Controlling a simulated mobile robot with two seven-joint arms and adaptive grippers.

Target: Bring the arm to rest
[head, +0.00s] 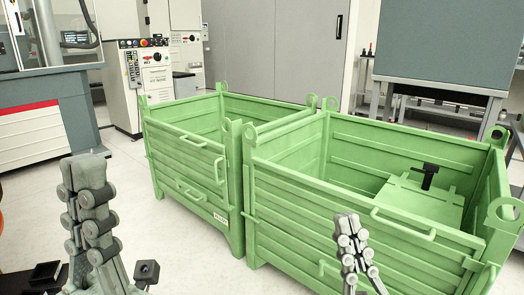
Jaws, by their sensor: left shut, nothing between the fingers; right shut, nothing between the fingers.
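My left gripper (84,168) stands upright at the lower left, its fingers together and nothing between them. My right gripper (347,226) is upright at the lower middle right, in front of the right green crate's near wall in the picture. Its fingers are also together and empty. Both grippers appear apart from the crates. The lower parts of both arms are cut off by the picture's bottom edge.
Two green metal crates, a left one (181,148) and a right one (300,205), stand side by side on the pale floor. A green block with a black handle (428,178) lies inside the right one. Machines and a grey cabinet (270,50) stand behind.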

